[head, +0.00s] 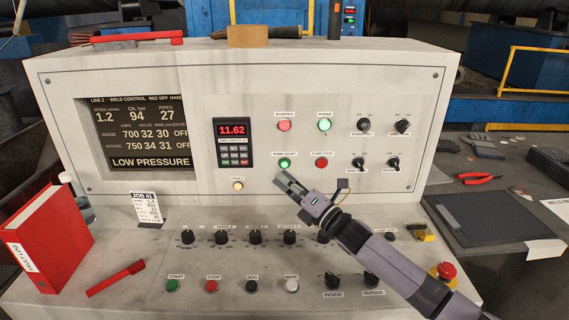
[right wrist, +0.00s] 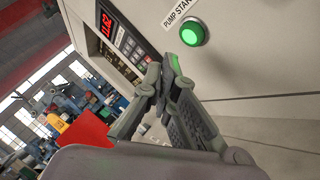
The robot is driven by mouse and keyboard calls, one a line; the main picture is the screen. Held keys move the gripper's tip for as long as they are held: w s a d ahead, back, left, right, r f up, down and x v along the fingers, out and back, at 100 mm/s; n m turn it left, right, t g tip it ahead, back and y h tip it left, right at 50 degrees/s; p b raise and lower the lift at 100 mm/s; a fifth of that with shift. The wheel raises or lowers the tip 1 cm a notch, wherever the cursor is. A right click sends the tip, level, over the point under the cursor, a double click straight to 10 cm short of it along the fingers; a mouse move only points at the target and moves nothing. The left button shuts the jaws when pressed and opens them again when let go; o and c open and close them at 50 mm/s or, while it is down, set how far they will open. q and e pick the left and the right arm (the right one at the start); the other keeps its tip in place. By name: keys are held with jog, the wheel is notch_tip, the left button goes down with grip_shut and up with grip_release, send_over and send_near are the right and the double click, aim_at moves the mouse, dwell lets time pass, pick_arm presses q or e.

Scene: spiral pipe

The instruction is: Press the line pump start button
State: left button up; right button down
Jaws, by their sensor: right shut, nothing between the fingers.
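The pump start button (head: 284,163) is a round green lit button on the upright panel, under a label reading PUMP START. It shows large in the right wrist view (right wrist: 193,33), up and to the right of the fingertips. My right gripper (head: 283,179) is shut and empty, just below the button in the head view. In the right wrist view the closed fingertips (right wrist: 163,70) look apart from the button; the exact gap is hard to tell. My left gripper is not in view.
A red pump stop button (head: 321,162) sits right of pump start, with a green power button (head: 324,125) above. The display (head: 140,133) reads LOW PRESSURE. Knobs (head: 255,237) line the sloped desk below. A red binder (head: 49,240) stands at left.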

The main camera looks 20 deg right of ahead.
jog(key=shift+s+a+p, duration=0.25)
jog(key=shift+s+p, duration=0.05)
jog(key=shift+s, duration=0.55)
jog(key=shift+s+a+p, duration=0.2)
jog(key=shift+s+p, duration=0.05)
jog(key=shift+s, duration=0.55)
jog(key=shift+r, duration=0.1)
